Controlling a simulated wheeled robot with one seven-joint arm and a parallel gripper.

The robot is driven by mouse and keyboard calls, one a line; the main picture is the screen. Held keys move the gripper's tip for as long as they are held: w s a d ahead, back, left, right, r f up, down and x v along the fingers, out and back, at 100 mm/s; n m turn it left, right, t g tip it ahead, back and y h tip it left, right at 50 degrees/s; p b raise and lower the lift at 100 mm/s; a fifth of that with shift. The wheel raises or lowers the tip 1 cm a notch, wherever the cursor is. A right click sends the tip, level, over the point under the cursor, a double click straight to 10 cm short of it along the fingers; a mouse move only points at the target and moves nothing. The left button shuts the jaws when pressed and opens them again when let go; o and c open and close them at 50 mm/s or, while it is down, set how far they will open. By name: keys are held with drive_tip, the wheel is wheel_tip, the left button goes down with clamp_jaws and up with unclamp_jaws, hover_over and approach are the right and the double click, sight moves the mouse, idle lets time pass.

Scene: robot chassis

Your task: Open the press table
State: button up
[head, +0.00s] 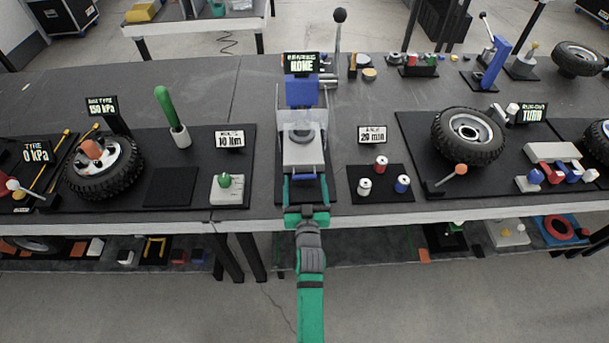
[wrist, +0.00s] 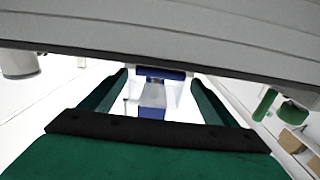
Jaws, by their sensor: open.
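The press (head: 303,150) stands at the middle of the workbench, with a grey table, a dark round part on it, clear side panels and a blue block (head: 301,92) behind. A blue bar (head: 305,176) runs across the front of its table. My green gripper (head: 306,182) is in front of the press, with its fingers pointing at it. In the wrist view my gripper (wrist: 158,78) is open, and the blue bar (wrist: 160,73) shows between the fingertips. I cannot tell whether the fingers touch it. A grey slab hides the upper part of that view.
A sign reading NONE (head: 301,64) stands over the press, and a black-knobbed lever (head: 339,16) rises behind it. A green-knobbed block (head: 226,188) is left of the press; a black pad with small cans (head: 381,185) is right. Wheels lie farther out on both sides.

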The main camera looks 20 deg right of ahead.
sight(304, 176)
drive_tip(key=shift+x, duration=1.7)
drive_tip(key=shift+c, duration=0.3)
